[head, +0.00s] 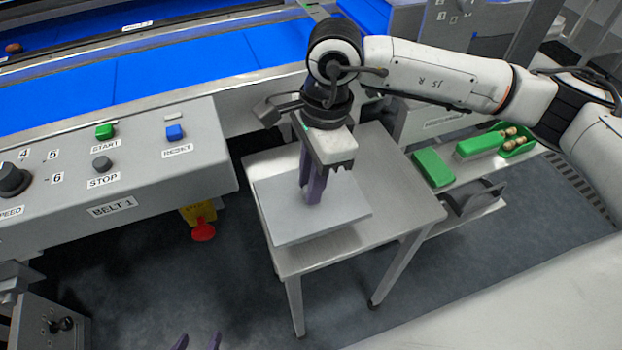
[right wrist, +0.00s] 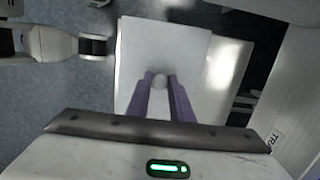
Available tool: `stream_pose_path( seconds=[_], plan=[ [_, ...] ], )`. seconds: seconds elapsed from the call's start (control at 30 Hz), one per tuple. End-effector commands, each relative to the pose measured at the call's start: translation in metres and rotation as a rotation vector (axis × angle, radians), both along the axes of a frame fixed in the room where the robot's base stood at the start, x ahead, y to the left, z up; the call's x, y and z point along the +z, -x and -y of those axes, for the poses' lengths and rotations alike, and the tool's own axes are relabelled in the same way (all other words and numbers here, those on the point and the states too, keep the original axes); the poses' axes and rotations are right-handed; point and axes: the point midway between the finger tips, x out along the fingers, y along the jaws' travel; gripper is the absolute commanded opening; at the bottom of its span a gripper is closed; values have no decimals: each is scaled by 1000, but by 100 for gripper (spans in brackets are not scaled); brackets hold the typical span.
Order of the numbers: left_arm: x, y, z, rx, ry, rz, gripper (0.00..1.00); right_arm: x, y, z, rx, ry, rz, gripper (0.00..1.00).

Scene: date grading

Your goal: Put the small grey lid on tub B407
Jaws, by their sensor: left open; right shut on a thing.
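A flat, light grey square lid (head: 335,215) is over the small grey metal table, below my right gripper. My right gripper (head: 312,198) points down with its purple fingers shut on the lid's knob. In the right wrist view the round pale knob (right wrist: 160,82) sits between the fingertips (right wrist: 160,85), on the lid's flat top (right wrist: 160,40). I cannot tell whether the lid rests on the table or hangs just above it. No tub marked B407 can be made out. My left gripper (head: 197,343) shows only its open, apart fingertips at the bottom edge.
The small table (head: 385,195) has bare top around the lid. A belt control panel (head: 120,165) with buttons stands left, a red knob (head: 203,232) below it. The blue belt (head: 180,70) runs behind. Green boxes (head: 432,167) and a green tray of brown balls (head: 520,147) are right.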

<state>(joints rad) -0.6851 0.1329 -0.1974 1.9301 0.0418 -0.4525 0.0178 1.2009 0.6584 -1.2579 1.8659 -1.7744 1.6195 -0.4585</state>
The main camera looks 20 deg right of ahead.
Motion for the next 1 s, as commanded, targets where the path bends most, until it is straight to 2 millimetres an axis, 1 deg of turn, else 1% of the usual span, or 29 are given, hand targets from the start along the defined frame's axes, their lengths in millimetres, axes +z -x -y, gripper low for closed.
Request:
stream_pose_path(
  seconds=[0.33,0.37,0.4,0.47,0.67,0.77,1.0],
  plan=[
    [-6,1,0,1,-1,-2,47,-4,0,0,0,0,0,0],
    [-5,1,-1,1,-1,-2,47,-3,0,0,0,0,1,25],
    [-5,1,-1,1,-1,-3,47,-3,0,0,0,0,1,32],
    [-5,1,-1,1,-1,-3,47,-3,0,0,0,0,0,42],
    [-5,1,-1,1,-1,-4,47,-3,0,0,0,0,0,42],
    [-5,1,-1,2,-2,-4,47,-3,0,0,0,0,0,57],
    [-5,1,-1,2,-2,-4,47,-4,0,0,0,0,0,57]
  ],
)
